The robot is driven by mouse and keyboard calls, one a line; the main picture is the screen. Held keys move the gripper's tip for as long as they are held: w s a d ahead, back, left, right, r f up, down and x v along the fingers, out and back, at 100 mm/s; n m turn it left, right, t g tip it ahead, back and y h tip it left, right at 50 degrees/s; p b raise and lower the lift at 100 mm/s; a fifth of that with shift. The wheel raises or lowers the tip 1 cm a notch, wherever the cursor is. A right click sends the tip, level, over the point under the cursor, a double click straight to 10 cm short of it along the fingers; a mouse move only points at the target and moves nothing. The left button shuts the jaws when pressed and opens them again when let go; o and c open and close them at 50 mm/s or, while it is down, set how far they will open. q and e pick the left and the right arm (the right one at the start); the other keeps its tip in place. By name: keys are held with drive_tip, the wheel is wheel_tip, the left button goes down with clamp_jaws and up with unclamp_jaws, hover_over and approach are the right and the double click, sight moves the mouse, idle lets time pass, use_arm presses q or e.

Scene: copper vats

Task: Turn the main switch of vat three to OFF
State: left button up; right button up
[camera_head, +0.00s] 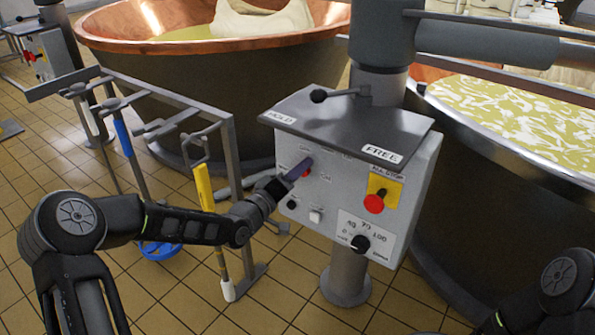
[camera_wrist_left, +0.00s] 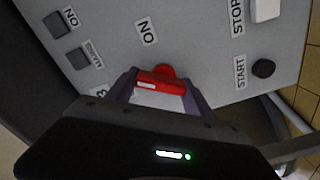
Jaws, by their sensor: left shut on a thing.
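The grey control box (camera_head: 330,190) of the vat stands on a post under a sloped lid. Its red main switch (camera_head: 308,173) is on the upper left of the front face, mostly hidden by my gripper. My left gripper (camera_head: 297,170) reaches it from the left. In the left wrist view the red switch handle (camera_wrist_left: 160,82) sits between the fingertips, and the left gripper (camera_wrist_left: 158,90) is shut on it. An ON label (camera_wrist_left: 147,32) stands beyond the handle. I cannot tell which label the handle points at. My right gripper is out of view.
A red stop button (camera_head: 374,203) on a yellow plate and a black dial (camera_head: 360,243) share the panel. A tool rack (camera_head: 165,100) with hanging brushes stands close to my left arm. Copper vats (camera_head: 230,75) stand behind, with another (camera_head: 510,150) at right.

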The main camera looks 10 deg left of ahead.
use_arm(q)
drive_tip(key=n+p, duration=0.1)
drive_tip(key=n, duration=0.3)
drive_tip(key=shift+a, duration=0.15)
drive_tip(key=shift+n, duration=1.3)
drive_tip(key=shift+f, duration=0.1)
drive_tip(key=o, duration=1.4)
drive_tip(key=shift+c, duration=0.2)
drive_tip(key=p+v, duration=0.1)
drive_tip(key=v, duration=0.6)
drive_tip(key=shift+s+p, duration=0.35)
drive_tip(key=shift+p, duration=0.05)
drive_tip(key=shift+a, duration=0.1)
